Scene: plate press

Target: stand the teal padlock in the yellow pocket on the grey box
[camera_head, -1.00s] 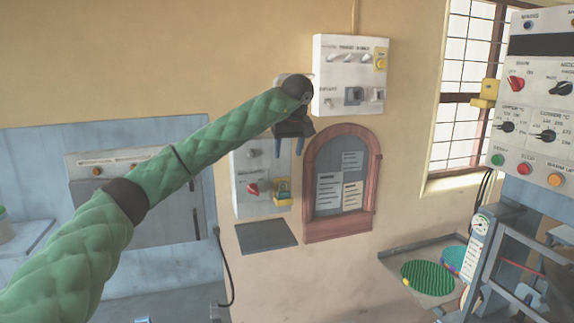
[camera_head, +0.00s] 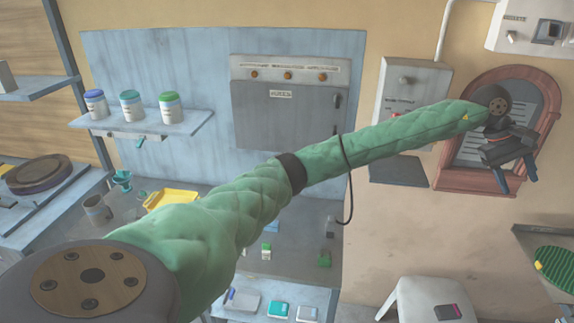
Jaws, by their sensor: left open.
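The grey box (camera_head: 407,76) hangs on the wall at the upper right, left of the red-framed arched board. My green left arm crosses in front of its lower part, so the yellow pocket is mostly or wholly hidden; a small yellow spot shows at the arm's edge, but I cannot tell what it is. I cannot make out the teal padlock. My left gripper (camera_head: 516,177) is open, its two blue fingertips apart and pointing down, in front of the arched board and right of the grey box. It appears empty. My right gripper is not in view.
The arched board (camera_head: 473,182) is behind the gripper. A white control box (camera_head: 532,27) is above it. A white stool (camera_head: 408,300) stands below, with a dark item on it. A shelf (camera_head: 140,125) with jars and a grey cabinet (camera_head: 288,110) are at left.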

